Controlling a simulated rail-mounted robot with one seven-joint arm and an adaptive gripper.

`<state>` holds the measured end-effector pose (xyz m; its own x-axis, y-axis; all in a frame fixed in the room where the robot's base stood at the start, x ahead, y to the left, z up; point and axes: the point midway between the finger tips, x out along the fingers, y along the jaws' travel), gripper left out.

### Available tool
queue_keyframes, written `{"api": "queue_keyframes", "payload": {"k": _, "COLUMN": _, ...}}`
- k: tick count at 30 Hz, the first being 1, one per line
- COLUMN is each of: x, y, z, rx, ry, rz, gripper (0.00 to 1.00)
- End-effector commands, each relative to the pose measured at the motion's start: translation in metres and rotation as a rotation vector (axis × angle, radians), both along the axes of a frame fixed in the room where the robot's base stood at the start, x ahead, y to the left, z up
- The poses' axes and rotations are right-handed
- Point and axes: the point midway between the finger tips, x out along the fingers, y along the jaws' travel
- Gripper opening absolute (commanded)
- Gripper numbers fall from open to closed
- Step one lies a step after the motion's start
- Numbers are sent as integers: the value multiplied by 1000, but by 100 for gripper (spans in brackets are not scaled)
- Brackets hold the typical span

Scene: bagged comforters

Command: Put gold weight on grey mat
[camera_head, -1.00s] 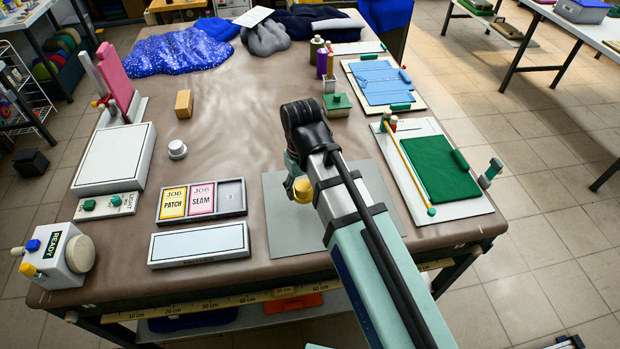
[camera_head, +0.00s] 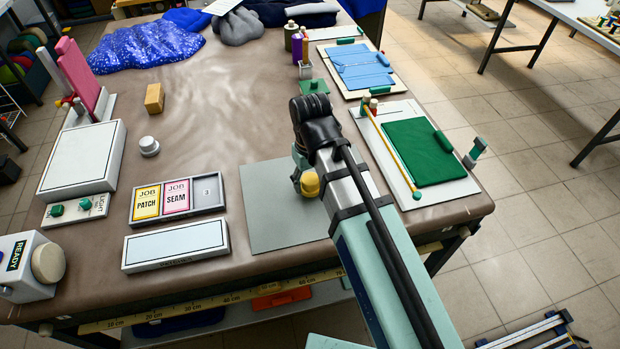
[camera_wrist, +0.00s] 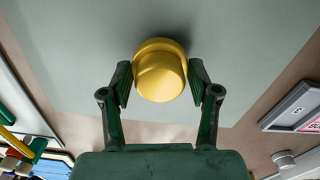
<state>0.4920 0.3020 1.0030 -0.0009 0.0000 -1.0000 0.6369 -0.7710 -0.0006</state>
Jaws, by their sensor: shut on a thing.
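The gold weight (camera_head: 310,184) is a short yellow-gold cylinder with a rounded top. In the wrist view, the gold weight (camera_wrist: 160,72) sits between the two dark fingers of my gripper (camera_wrist: 160,82), which is shut on it. The grey mat (camera_head: 270,220) is a flat square on the brown table. In the head view the weight shows over the right part of the mat. The grey mat (camera_wrist: 230,30) fills most of the wrist view behind the weight. Whether the weight touches the mat cannot be told. My arm hides the mat's right side.
A job tray (camera_head: 178,200) with yellow and pink cards and a pale panel (camera_head: 176,246) lie left of the mat. A green board (camera_head: 425,152) with a yellow rod lies to the right. A white knob (camera_head: 149,146) and a wooden block (camera_head: 154,98) stand farther back.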

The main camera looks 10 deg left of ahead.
Motion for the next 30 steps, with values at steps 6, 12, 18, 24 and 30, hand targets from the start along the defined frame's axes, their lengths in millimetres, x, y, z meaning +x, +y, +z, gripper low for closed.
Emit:
{"api": "queue_keyframes", "payload": {"k": 6, "x": 0, "y": 0, "z": -5, "rx": 0, "ry": 0, "rz": 0, "gripper": 12}}
{"api": "queue_keyframes", "payload": {"k": 12, "x": 0, "y": 0, "z": -4, "rx": 0, "ry": 0, "rz": 0, "gripper": 12}}
{"api": "queue_keyframes", "payload": {"k": 18, "x": 0, "y": 0, "z": -5, "rx": 0, "ry": 0, "rz": 0, "gripper": 12}}
{"api": "queue_keyframes", "payload": {"k": 24, "x": 0, "y": 0, "z": -8, "rx": 0, "ry": 0, "rz": 0, "gripper": 12}}
{"api": "queue_keyframes", "payload": {"k": 30, "x": 0, "y": 0, "z": -10, "rx": 1, "ry": -1, "rz": 0, "gripper": 12}}
